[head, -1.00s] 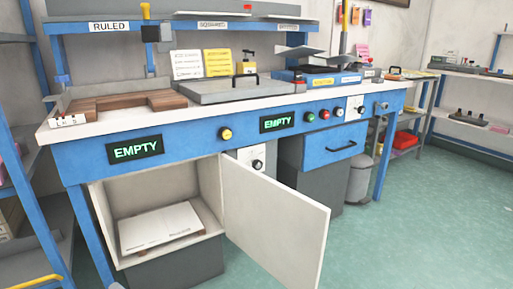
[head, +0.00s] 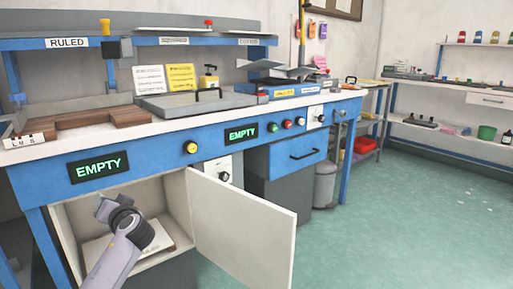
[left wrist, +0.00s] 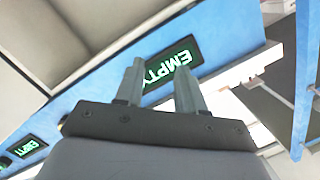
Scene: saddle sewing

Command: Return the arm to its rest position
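My left arm comes in at the lower left of the head view, with its gripper (head: 112,204) in front of the open cabinet (head: 182,212) under the bench. In the left wrist view the two fingers (left wrist: 160,85) stand apart with nothing visible between them, so it is open and empty. Behind them is the blue bench front (left wrist: 215,50) with a green EMPTY display (left wrist: 172,66), seen upside down. My right gripper is in neither view.
The white cabinet door (head: 240,232) is swung open to the right of my arm. A white sheet on a wooden base (head: 163,238) lies inside, partly hidden by my arm. The bench top (head: 130,118) is just above. The green floor (head: 400,220) at right is clear.

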